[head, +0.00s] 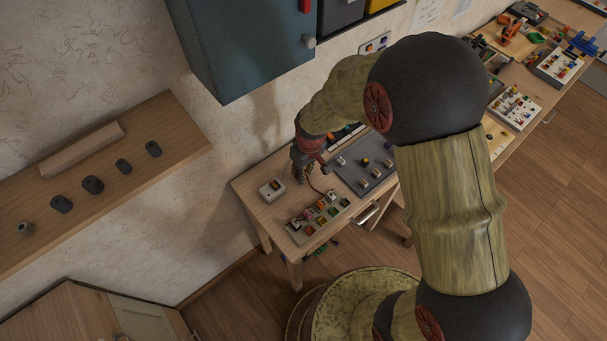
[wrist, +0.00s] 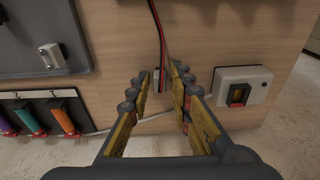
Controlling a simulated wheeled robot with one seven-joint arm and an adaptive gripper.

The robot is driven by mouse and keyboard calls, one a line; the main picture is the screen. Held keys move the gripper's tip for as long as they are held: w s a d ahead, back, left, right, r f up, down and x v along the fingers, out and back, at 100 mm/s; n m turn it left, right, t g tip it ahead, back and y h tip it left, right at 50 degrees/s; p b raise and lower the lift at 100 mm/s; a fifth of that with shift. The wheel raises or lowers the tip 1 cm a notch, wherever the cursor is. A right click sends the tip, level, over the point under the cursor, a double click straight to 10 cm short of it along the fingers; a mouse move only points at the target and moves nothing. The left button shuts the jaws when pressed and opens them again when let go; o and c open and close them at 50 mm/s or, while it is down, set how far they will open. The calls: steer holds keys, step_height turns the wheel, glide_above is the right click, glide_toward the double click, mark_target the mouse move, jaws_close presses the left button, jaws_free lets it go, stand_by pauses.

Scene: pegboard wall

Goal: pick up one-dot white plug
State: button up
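No dot is readable on the plug at this size. In the head view my gripper (head: 304,172) is low over the wooden table, and I cannot make out the plug there.
A tray of coloured pieces (head: 318,218) and a dark grey board (head: 368,165) are nearby. A teal cabinet (head: 240,45) hangs above.

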jaws_close()
